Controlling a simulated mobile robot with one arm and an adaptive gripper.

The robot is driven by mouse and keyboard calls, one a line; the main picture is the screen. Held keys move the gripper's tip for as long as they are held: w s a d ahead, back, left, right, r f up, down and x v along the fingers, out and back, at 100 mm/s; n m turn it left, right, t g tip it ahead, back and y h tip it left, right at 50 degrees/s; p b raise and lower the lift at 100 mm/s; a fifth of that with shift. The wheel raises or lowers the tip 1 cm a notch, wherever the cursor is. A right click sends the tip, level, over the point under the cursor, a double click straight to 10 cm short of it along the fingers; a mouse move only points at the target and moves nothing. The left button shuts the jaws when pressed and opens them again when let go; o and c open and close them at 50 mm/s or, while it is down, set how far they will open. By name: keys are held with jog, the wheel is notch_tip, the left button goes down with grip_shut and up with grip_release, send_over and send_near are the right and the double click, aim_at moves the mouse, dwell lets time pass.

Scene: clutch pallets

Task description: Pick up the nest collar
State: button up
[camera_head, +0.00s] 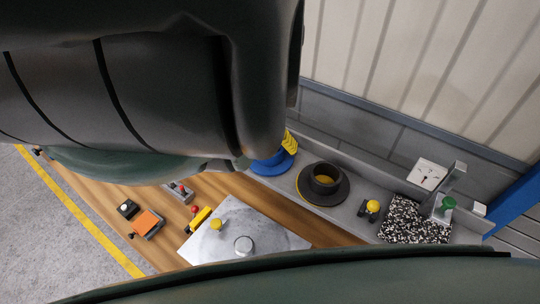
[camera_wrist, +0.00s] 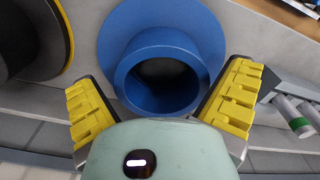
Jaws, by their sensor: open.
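A blue flanged collar (camera_wrist: 203,40), which I take as the nest collar, stands with its round opening facing the wrist camera. Its raised ring lies between the two yellow-padded fingers of my gripper (camera_wrist: 162,85), with the wide flange behind. The gripper is open, with a finger on either side and visible gaps to the ring. In the head view the blue collar (camera_head: 268,168) sits on the grey ledge, partly hidden by my arm. One yellow finger pad shows beside it. Whether the fingertips reach down past the ring's rim is hard to tell.
A dark flanged collar (camera_head: 306,190) with yellow inside stands right of the blue one. A yellow-topped knob (camera_head: 373,206) and a speckled block (camera_head: 402,222) are further right. A metal plate (camera_head: 268,232) lies on the wooden bench. A wall (camera_head: 400,130) rises behind the ledge.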

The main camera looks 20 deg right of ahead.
jog(key=shift+f+p, duration=0.4)
jog(key=shift+f, duration=0.2)
jog(key=c, duration=1)
jog(key=shift+c, duration=0.2)
